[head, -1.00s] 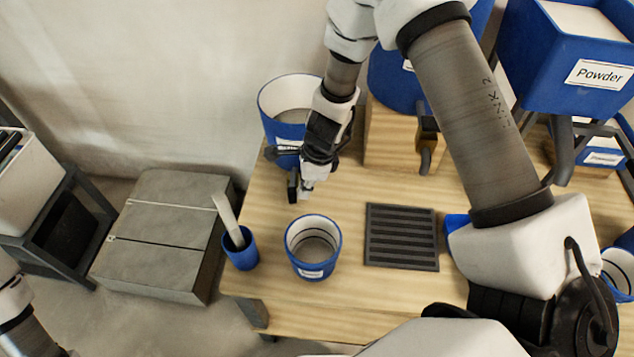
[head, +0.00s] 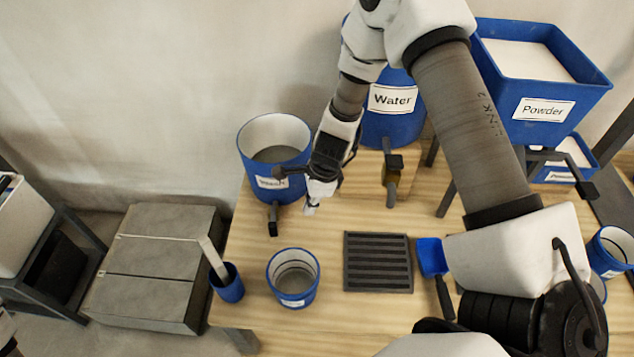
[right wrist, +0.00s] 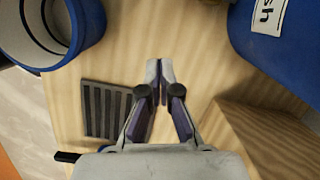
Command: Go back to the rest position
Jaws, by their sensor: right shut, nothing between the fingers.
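My right gripper (head: 312,204) is shut and empty. It hangs above the wooden table, just right of the tap on the left blue container (head: 262,163). In the right wrist view its fingertips (right wrist: 159,68) are together over bare wood. A small blue bucket (head: 293,281) with a grey inside stands on the table in front of it. It seems to be the blue bucket at the upper left of the wrist view (right wrist: 82,35). My left gripper is out of view; only a sliver of that arm shows at the lower left edge.
A dark slotted grate (head: 378,262) lies right of the bucket; a blue-headed tool (head: 432,257) lies beside it. A blue cup (head: 230,288) holds a trowel-like tool. Grey slabs (head: 150,265) are left of the table.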

